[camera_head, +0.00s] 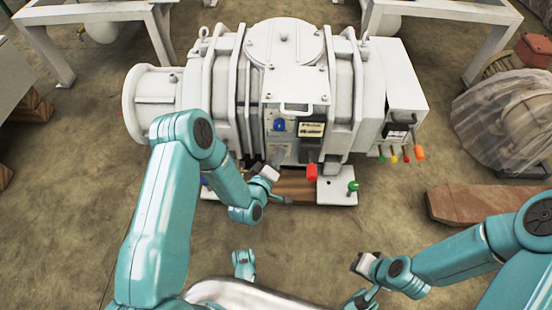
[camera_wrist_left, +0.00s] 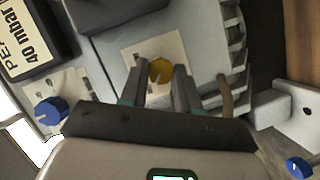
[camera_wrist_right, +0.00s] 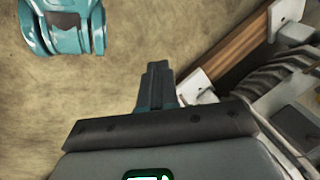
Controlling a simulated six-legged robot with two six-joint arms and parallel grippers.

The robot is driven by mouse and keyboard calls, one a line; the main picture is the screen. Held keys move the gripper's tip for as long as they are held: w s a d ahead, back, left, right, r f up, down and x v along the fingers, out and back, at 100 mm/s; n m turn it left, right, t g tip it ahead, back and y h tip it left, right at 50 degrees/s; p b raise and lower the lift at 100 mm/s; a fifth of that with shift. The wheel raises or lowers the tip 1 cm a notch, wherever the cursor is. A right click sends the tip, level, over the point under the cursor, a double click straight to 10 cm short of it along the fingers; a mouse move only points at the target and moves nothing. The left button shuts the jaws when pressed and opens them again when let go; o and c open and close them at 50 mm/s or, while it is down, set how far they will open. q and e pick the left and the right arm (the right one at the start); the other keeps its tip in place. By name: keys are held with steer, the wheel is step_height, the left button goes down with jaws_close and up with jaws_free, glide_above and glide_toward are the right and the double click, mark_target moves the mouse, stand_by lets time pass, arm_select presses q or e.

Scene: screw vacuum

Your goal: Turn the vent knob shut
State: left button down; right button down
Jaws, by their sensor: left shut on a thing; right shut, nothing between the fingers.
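The pump machine (camera_head: 285,60) stands in front of me, with a labelled front panel. In the left wrist view a round yellow knob (camera_wrist_left: 160,68) sits on a pale square plate with dark marks. My left gripper (camera_wrist_left: 160,82) has its two fingers on either side of this knob and is shut on it. In the head view this gripper (camera_head: 277,160) is at the lower front of the machine, and the yellow knob is hidden there. My right gripper (camera_wrist_right: 157,75) is shut and empty, over the floor away from the machine.
A blue knob (camera_wrist_left: 48,110) and a 40 mbar label (camera_wrist_left: 25,38) are near the yellow knob. Red (camera_head: 312,172), green (camera_head: 353,186) and orange (camera_head: 419,153) handles stick out of the machine. A wooden block (camera_head: 470,204) lies at the right.

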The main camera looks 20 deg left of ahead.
arm_select(q)
steer(key=c, duration=0.8)
jaws_free()
steer(key=p+v, duration=0.3)
steer(key=v, duration=0.9)
arm_select(e)
steer(key=shift+g, duration=0.5)
steer(key=s+r, duration=0.1)
steer(key=r, duration=0.1)
steer(key=s+r, duration=0.1)
steer(key=shift+s+a+r, duration=0.25)
steer(key=shift+s, duration=0.05)
